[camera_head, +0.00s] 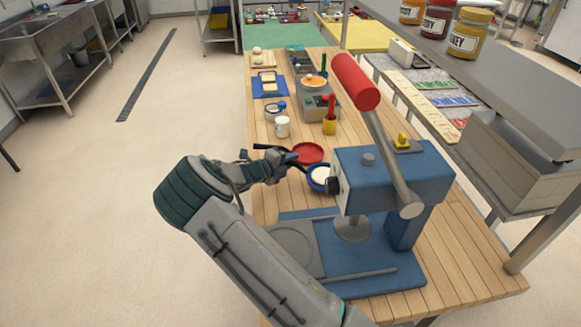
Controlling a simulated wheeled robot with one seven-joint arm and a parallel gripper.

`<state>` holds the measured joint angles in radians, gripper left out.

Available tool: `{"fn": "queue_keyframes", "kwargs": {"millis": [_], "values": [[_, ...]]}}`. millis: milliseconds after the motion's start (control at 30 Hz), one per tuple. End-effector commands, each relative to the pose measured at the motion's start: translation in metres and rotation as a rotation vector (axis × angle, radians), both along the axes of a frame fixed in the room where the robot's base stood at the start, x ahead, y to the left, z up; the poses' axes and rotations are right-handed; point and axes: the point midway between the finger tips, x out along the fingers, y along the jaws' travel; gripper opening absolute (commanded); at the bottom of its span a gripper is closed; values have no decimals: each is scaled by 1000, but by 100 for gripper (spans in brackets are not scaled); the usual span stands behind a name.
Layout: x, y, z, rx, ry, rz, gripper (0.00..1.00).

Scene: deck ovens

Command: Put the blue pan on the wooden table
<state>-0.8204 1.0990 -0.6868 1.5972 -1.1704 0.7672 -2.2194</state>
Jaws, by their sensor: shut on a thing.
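The blue pan (320,186), with a blue rim and a pale inside, is partly hidden behind the blue press. It is at or just above the wooden table (360,134); I cannot tell whether it touches. My gripper (289,161) reaches in from the left and is shut on the blue pan's dark handle. The fingertips are small and dark here. A red pan (308,152) lies on the table just behind, its dark handle pointing left behind my gripper.
The blue press (395,177) with a red-ended lever fills the table's near part. A white mug (282,127), a yellow cup (329,127) and a blue board (269,88) stand farther back. A shelf with jars (469,34) overhangs the right. Open floor lies left.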

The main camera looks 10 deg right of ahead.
Motion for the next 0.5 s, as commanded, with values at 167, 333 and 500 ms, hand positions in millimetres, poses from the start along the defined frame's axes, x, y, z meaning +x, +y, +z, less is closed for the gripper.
{"fn": "queue_keyframes", "kwargs": {"millis": [167,333,500], "values": [[0,0,-22,-4,3,2,0],[0,0,-32,-1,0,1,0],[0,0,-32,-1,-1,1,0]]}}
